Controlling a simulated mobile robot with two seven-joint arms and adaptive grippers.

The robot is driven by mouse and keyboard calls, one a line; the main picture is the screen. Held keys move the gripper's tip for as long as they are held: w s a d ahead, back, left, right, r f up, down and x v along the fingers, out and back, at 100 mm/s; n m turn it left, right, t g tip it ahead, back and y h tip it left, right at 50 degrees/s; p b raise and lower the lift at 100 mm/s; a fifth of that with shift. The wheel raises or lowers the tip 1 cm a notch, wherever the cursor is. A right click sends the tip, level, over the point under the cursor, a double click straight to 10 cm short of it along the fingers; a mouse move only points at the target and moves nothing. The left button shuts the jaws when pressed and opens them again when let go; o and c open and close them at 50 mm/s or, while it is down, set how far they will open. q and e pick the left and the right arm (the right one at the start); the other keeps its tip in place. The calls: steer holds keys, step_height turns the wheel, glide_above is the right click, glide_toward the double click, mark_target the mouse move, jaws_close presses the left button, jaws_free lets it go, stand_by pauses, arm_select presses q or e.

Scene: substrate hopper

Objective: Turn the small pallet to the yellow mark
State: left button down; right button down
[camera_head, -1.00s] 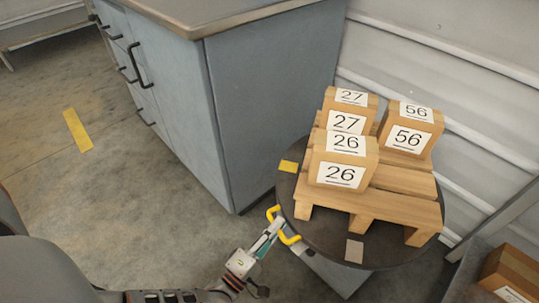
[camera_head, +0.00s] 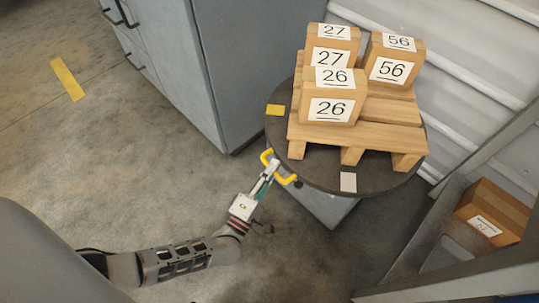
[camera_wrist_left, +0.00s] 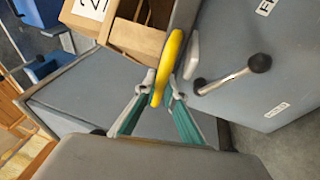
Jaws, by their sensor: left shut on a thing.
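The small wooden pallet (camera_head: 360,134) lies on a round dark turntable (camera_head: 320,178), bearing boxes labelled 26 (camera_head: 332,95), 27 (camera_head: 331,45) and 56 (camera_head: 393,60). A yellow mark (camera_head: 275,110) is on the turntable's left rim; a pale mark (camera_head: 348,182) is on its front rim. My left gripper (camera_head: 272,167) is shut on the yellow handle (camera_head: 291,180) at the front-left rim. In the left wrist view, the handle (camera_wrist_left: 171,58) runs between the two fingertips (camera_wrist_left: 163,88). My right gripper is not seen.
A grey-blue cabinet (camera_head: 210,75) stands left of the turntable. A ribbed wall (camera_head: 470,75) is behind it. At lower right, a box (camera_head: 492,210) sits in a grey bin-like structure. A yellow strip (camera_head: 67,79) lies on open floor at left.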

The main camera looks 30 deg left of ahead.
arm_select(q)
steer(key=shift+s+f, duration=0.1)
stand_by(0.3)
steer(key=c, duration=2.4)
jaws_free()
steer(key=shift+o, duration=0.2)
